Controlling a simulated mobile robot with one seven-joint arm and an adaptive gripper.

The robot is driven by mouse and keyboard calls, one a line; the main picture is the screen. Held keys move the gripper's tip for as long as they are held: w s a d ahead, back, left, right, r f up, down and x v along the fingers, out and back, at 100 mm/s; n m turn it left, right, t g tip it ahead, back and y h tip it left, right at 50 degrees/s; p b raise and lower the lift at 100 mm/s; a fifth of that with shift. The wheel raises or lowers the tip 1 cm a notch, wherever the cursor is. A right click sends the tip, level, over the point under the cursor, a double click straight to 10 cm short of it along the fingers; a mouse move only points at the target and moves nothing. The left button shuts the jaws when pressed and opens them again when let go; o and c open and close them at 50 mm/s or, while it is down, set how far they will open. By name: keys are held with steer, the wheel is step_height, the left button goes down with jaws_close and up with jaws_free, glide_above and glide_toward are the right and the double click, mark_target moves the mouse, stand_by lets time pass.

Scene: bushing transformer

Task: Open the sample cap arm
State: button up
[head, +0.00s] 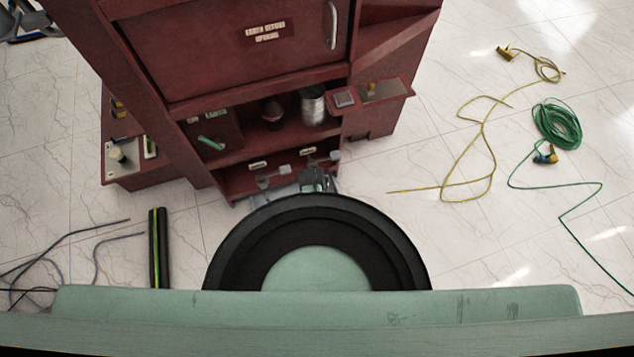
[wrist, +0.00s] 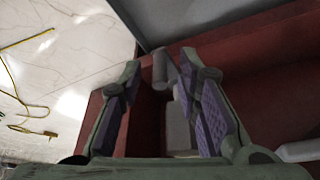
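The dark red cabinet (head: 225,60) has a low compartment with two labelled grey fittings. One grey lever-like fitting (head: 270,178) is at the left, and another (head: 320,155) is at the right. Which one is the sample cap arm I cannot tell for sure. My gripper (head: 316,180) is low in front of the right fitting and partly covers it. In the wrist view my gripper (wrist: 158,75) is open, with purple pads on both fingers. A grey rod-like part (wrist: 160,70) shows between the fingertips, closer to the right finger; contact is unclear. A paler grey part (wrist: 178,128) lies below it.
The shelf above holds a silver coil (head: 313,107), a dark pot (head: 272,112) and a green item (head: 211,143). A side tray (head: 385,90) juts out at right. Yellow (head: 484,140) and green (head: 558,125) cables lie on the right floor. A black-and-green bar (head: 158,248) lies left.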

steer(key=shift+c, duration=0.2)
jaws_close()
stand_by(0.7)
